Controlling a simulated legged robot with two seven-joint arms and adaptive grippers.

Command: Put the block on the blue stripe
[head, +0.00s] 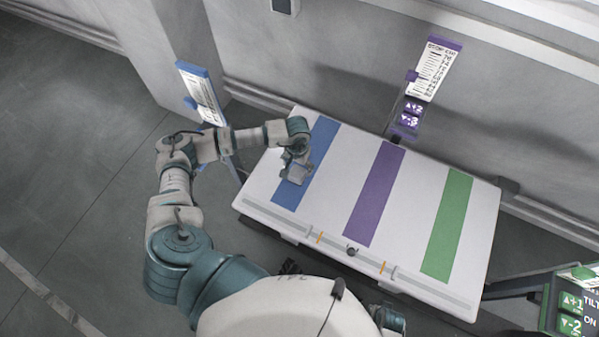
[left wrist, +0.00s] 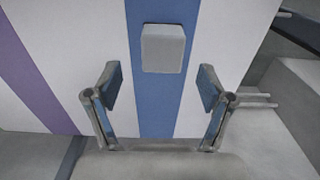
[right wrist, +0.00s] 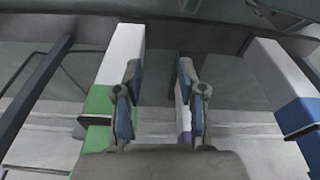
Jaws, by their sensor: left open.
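A light grey block (left wrist: 163,48) shows in the left wrist view within the width of the blue stripe (left wrist: 160,117), apparently resting on it. My left gripper (left wrist: 160,88) is open and empty, its fingers apart on the near side of the block, not touching it. In the head view my left gripper (head: 296,170) is over the blue stripe (head: 318,150) on the white tabletop; the block is hard to tell from the gripper there. My right gripper (right wrist: 159,85) has its fingers apart with nothing between them in the right wrist view; the head view does not clearly show it.
The white tabletop (head: 340,165) also bears a purple stripe (head: 376,193) and a green stripe (head: 447,225), both bare. A blue-edged sign (head: 202,95) stands left of the table, a purple one (head: 432,70) behind it. A green panel (head: 572,305) is at the lower right.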

